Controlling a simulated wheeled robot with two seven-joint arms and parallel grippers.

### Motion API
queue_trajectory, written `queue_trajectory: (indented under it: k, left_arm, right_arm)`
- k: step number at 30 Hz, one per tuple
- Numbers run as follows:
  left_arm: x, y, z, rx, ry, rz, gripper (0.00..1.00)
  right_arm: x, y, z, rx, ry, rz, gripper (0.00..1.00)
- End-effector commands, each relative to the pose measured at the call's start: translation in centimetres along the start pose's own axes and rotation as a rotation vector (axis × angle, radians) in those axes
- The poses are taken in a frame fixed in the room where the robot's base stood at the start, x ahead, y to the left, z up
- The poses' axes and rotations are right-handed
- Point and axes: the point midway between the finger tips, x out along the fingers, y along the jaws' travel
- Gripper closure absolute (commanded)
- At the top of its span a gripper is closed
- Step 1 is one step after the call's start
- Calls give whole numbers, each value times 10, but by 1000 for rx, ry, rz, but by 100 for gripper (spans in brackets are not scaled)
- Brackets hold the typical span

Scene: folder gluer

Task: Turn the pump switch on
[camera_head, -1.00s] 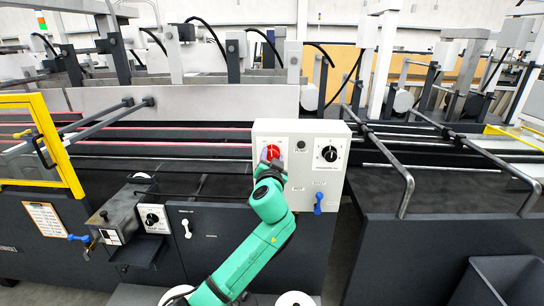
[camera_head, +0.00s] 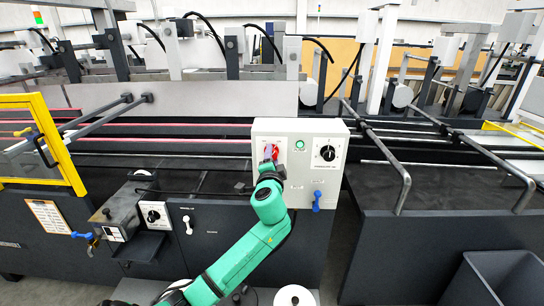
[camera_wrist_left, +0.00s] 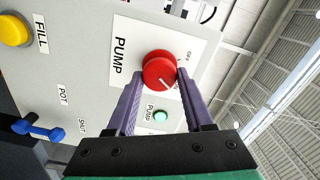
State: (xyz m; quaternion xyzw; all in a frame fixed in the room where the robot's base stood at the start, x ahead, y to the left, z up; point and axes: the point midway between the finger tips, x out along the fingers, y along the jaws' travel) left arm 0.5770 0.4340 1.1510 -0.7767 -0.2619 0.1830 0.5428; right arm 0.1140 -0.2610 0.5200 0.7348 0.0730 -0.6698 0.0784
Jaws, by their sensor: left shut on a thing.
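The red pump switch (camera_head: 270,149) is a round knob on the front of the white control box (camera_head: 318,200). In the left wrist view the red knob (camera_wrist_left: 158,66) sits between my two purple fingers, under a PUMP label, with OFF printed beside it. My left gripper (camera_head: 269,161) is shut on this knob; its fingers also show in the wrist view (camera_wrist_left: 160,84). The PUMP lamp (camera_head: 300,144) right of the knob is green, and it is green in the wrist view too (camera_wrist_left: 160,116). My right gripper is not in view.
A black dial (camera_head: 327,153) is on the box's right. A blue valve handle (camera_head: 316,200) is at its lower right. A yellow FILL button (camera_wrist_left: 13,30) shows in the wrist view. Dark rails (camera_head: 400,185) run to the right; a yellow guard (camera_head: 62,150) stands left.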

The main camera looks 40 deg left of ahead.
Motion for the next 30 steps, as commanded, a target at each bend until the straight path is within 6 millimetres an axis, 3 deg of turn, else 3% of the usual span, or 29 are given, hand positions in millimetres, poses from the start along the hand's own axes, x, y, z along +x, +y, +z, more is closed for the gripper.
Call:
queue_trajectory:
  k: [14,15,17,30]
  left_arm:
    - [0,0,0,20,1,0,100]
    - [0,0,0,19,1,0,44]
    - [0,0,0,19,1,0,21]
    - [-9,2,0,17,3,0,19]
  right_arm:
    - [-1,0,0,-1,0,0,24]
    - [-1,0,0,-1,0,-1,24]
    - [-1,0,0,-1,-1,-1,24]
    - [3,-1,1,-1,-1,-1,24]
